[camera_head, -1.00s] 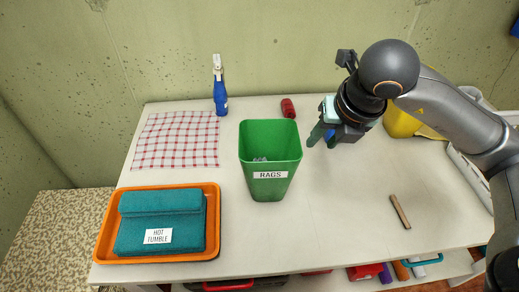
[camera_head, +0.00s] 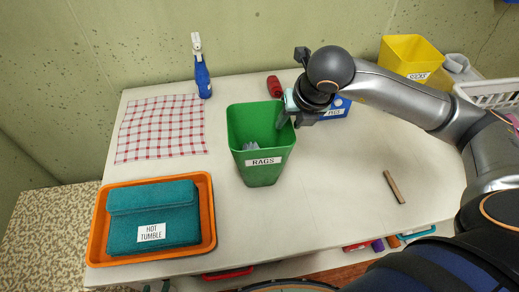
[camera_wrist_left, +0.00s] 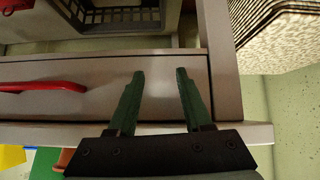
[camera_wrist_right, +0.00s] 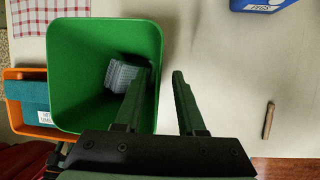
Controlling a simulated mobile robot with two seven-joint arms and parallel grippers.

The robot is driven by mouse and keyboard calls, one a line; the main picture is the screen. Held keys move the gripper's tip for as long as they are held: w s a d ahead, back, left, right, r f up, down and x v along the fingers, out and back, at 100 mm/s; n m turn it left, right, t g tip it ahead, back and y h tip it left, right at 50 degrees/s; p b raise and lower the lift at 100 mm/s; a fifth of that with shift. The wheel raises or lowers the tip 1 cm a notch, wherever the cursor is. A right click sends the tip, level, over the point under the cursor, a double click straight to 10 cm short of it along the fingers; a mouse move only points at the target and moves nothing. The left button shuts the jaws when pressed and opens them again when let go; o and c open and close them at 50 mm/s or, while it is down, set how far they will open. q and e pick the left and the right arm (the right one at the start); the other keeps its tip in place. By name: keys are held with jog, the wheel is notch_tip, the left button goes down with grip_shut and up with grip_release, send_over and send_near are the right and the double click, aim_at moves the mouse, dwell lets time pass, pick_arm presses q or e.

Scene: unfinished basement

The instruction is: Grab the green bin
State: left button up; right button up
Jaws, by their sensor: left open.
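The green bin (camera_head: 262,176), labelled "RAGS", stands upright on the white table with grey cloth inside; it also shows in the right wrist view (camera_wrist_right: 82,62). My right gripper (camera_head: 287,113) is at the bin's right rim. In the right wrist view its fingers (camera_wrist_right: 164,78) are apart, with the bin's right wall between them in the picture. I cannot tell whether they touch the wall. My left gripper (camera_wrist_left: 159,78) shows only in the left wrist view, open and empty, before a table-side panel with a red handle.
An orange tray (camera_head: 209,225) with a folded teal towel lies left of the bin. A checked cloth (camera_head: 162,128), a blue spray bottle (camera_head: 203,80) and a red item (camera_head: 275,86) are behind. A blue bin (camera_head: 338,108), a yellow bin (camera_head: 408,57) and a wooden stick (camera_head: 394,187) are right.

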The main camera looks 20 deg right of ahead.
aim_at(285, 131)
jog(key=x, duration=0.3)
jog(key=shift+w+f, duration=0.2)
jog(key=shift+f, duration=0.2)
jog(key=shift+f+b, duration=0.25)
jog(key=shift+b, duration=0.1)
dwell(0.4)
grip_shut()
dwell(0.3)
dwell(1.2)
